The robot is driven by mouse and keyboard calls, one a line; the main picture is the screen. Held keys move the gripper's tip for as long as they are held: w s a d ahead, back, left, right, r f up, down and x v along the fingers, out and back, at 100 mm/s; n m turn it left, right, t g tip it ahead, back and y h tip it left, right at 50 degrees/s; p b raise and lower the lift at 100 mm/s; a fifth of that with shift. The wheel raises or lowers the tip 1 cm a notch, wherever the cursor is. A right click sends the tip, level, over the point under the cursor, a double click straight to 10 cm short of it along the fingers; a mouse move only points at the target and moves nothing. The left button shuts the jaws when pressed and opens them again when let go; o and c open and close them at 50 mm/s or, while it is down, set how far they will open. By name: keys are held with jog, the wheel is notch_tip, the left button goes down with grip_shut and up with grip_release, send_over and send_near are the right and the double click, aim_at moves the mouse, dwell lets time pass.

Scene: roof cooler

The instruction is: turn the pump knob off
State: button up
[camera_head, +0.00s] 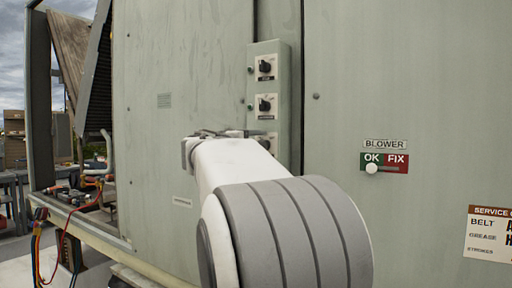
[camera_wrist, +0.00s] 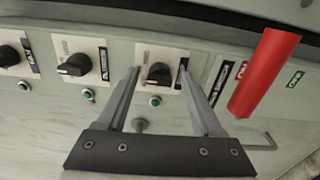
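A grey control box (camera_head: 284,60) on the cooler's wall carries a column of black rotary knobs on white plates. The top knob (camera_head: 265,67) and middle knob (camera_head: 265,104) show clearly in the head view; the lowest is mostly hidden behind my arm. In the wrist view, three knobs form a row: a left knob (camera_wrist: 10,55), a middle knob (camera_wrist: 73,65) and a right knob (camera_wrist: 158,75). The labels are too small to read, so I cannot tell which is the pump knob. My gripper (camera_wrist: 158,69) is open, its fingertips on either side of the right knob; contact is unclear.
A red cylindrical handle (camera_wrist: 265,72) stands close to the right finger in the wrist view. Green round lights (camera_wrist: 88,95) sit beside the knobs. A blower OK/FIX sign (camera_head: 385,162) is on the wall to the right. Wires and pipes (camera_head: 85,190) lie at the left.

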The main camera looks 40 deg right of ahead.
jog(key=v, duration=1.7)
jog(key=shift+a+b, duration=0.2)
jog(key=shift+b, duration=0.25)
jog(key=shift+s, duration=0.15)
jog(key=s+a+f+m+g+y+p, duration=0.1)
jog(key=s+a+f+y+p, duration=0.15)
jog(key=s+f+y, duration=0.35)
jog(key=s+a+f+y+p, duration=0.1)
jog(key=s+f+y+p, duration=0.2)
jog(key=s+f, duration=0.35)
jog(key=s+a+f+m+y+p, duration=0.4)
jog(key=s+a+f+y, duration=0.3)
jog(key=a+f, duration=0.3)
jog(key=shift+s+a+f+y, duration=0.2)
jog(key=shift+s+a+y, duration=0.1)
jog(key=shift+a, duration=0.6)
